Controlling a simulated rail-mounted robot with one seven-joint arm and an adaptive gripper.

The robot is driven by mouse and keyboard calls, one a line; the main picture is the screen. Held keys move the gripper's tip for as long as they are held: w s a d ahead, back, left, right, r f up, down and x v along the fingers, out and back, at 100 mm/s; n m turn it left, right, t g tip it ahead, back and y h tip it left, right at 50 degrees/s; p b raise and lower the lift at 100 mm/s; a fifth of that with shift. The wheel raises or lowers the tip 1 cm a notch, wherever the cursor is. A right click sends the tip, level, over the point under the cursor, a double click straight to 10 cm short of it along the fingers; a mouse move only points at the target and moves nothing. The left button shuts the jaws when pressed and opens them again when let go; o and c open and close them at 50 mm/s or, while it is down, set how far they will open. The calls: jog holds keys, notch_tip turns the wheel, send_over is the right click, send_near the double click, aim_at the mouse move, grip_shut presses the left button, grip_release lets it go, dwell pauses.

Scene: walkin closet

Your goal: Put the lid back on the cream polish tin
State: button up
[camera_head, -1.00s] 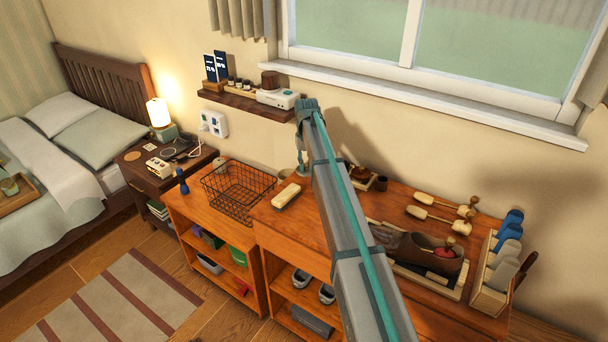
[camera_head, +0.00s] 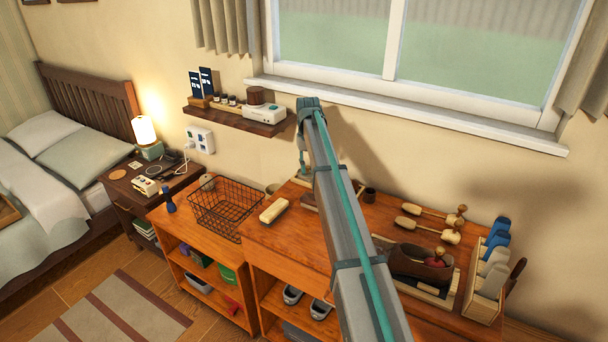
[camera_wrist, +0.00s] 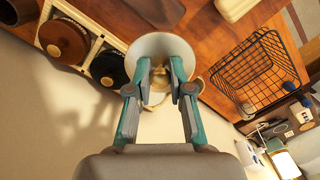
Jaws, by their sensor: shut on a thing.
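My gripper (camera_wrist: 168,88) is shut on a pale round piece that looks like the lid (camera_wrist: 160,44); a tan patch shows on it between the fingers. In the wrist view a light tray holds a brown tin (camera_wrist: 62,40) and a black tin (camera_wrist: 108,69), both left of the lid. The cream polish tin cannot be made out; the lid and fingers cover the area beyond the black tin. Whether the lid touches anything is unclear. In the head view my gripper (camera_head: 303,172) is low over the back of the wooden bench, with the lid hidden.
A wire basket (camera_head: 226,208) and a cream block-like brush (camera_head: 273,210) lie left of my gripper. A small brown cup (camera_head: 369,195), a shoe (camera_head: 420,262) and a brush rack (camera_head: 486,275) stand to the right. The wall is close behind.

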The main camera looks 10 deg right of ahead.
jog(key=w+d+f, duration=0.1)
jog(key=w+d, duration=0.2)
jog(key=w, duration=0.9)
jog(key=shift+w+a+f+b, duration=0.1)
jog(key=shift+f+b, duration=0.65)
jog(key=shift+f, duration=2.55)
jog(key=shift+f, duration=0.15)
jog(key=o, duration=0.9)
jog(key=shift+o, duration=0.3)
